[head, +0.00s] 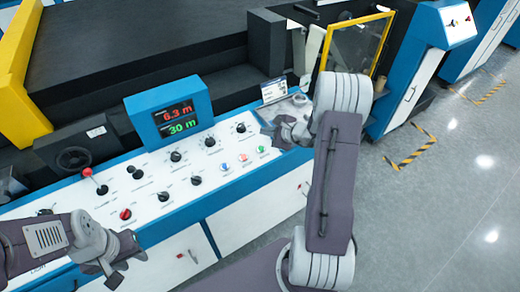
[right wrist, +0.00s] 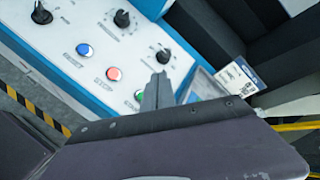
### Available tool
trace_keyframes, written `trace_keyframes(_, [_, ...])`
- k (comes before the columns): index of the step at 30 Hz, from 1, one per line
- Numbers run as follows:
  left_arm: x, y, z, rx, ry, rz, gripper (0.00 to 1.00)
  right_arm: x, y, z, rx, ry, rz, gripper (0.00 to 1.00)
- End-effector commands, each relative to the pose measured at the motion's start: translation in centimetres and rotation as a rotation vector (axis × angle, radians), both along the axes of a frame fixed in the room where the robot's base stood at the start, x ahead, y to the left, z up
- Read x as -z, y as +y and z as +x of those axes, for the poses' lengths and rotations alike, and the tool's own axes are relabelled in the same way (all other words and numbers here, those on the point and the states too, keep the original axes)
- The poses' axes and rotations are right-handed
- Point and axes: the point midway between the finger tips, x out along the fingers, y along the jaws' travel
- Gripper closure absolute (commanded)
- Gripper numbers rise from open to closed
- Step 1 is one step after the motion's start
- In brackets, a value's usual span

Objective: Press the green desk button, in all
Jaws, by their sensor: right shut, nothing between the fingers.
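The green desk button (head: 262,149) is the rightmost of a row of three small buttons on the white sloped desk panel. In the right wrist view the green button (right wrist: 139,95) lies just left of the fingertips and is partly hidden. My right gripper (head: 276,134) is shut and empty over the right end of the panel.
A red-orange button (head: 243,158) and a blue button (head: 224,167) sit left of the green one. Several black knobs, a red-topped lever (head: 88,173) and a display (head: 175,116) are on the desk. A label card (head: 274,91) stands behind my right gripper.

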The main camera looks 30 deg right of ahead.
Motion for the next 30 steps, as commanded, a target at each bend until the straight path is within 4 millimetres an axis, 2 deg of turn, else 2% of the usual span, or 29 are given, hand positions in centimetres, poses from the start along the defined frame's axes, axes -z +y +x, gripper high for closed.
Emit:
trace_keyframes(5, [1.0, 0.0, 0.0, 0.000, 0.000, 0.000, 0.64, 1.6, 0.0, 0.2, -0.001, 0.001, 0.000, 1.00])
trace_keyframes(14, [3.5, 0.0, 0.0, 0.000, 0.000, 0.000, 0.64, 5.8, 0.1, 0.9, -0.001, 0.002, 0.000, 1.00])
trace_keyframes(18, [5.6, 0.0, 0.0, 0.000, 0.000, 0.000, 0.64, 7.9, 0.1, 1.3, -0.002, -0.001, -0.001, 1.00])
trace_keyframes(22, [6.6, 0.0, 0.0, 0.000, 0.000, 0.000, 0.64, 8.7, 0.1, 1.5, -0.001, -0.001, 0.000, 1.00])
trace_keyframes(30, [6.5, 0.0, 0.0, 0.000, 0.000, 0.000, 0.64, 8.5, 0.1, 1.5, 0.000, 0.000, 0.000, 1.00])
